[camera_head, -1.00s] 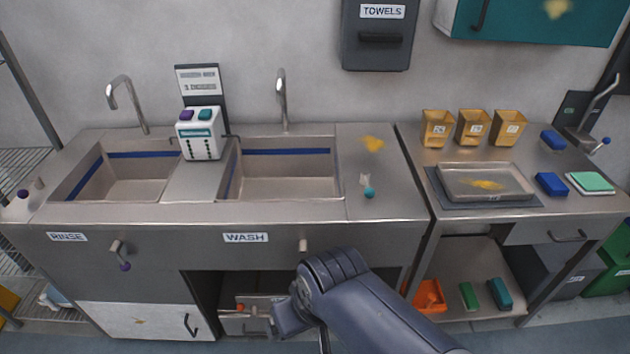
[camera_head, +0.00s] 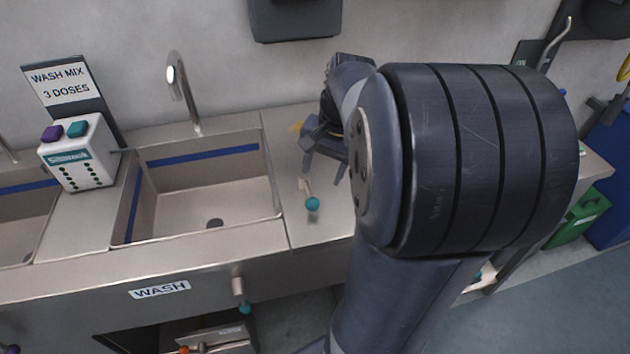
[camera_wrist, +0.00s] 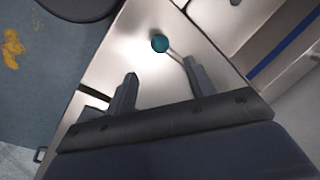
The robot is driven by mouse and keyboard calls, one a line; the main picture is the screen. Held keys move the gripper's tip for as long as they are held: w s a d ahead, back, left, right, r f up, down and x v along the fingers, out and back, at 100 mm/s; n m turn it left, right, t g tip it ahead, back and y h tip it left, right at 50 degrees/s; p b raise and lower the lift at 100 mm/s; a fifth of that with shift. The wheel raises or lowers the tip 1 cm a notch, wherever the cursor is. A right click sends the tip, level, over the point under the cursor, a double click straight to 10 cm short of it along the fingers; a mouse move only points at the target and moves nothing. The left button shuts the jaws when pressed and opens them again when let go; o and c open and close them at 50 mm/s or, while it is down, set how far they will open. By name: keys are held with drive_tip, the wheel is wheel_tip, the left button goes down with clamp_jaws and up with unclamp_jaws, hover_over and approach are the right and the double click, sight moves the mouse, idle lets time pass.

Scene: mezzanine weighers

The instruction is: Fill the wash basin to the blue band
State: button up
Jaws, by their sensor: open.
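The wash basin (camera_head: 130,245) is a steel sink with a blue band (camera_head: 205,154) along its inner walls. Its floor shows bare, with a dark drain (camera_head: 215,222), and I see no water in it. The tap spout (camera_head: 178,85) stands behind it. A lever with a teal ball (camera_head: 312,203) is on the counter right of the basin. My gripper (camera_head: 324,168) is open over the counter just behind this lever. In the wrist view the teal ball (camera_wrist: 160,43) lies beyond my open fingers (camera_wrist: 160,86), its stem running toward the right finger; contact is unclear.
A dispenser (camera_head: 78,155) with purple and teal buttons stands left of the basin, before a sign reading WASH MIX 3 DOSES. A front valve with a teal end (camera_head: 245,308) hangs right of the WASH label (camera_head: 160,289). My arm hides much of the right side.

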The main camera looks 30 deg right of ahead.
sight(313, 200)
drive_tip(key=f, duration=0.3)
drive_tip(key=w+a+f, duration=0.1)
drive_tip(key=f, duration=0.6)
drive_tip(key=shift+w+a+f, duration=0.15)
drive_tip(key=shift+a, duration=0.15)
drive_tip(key=shift+c, duration=0.5)
clamp_jaws()
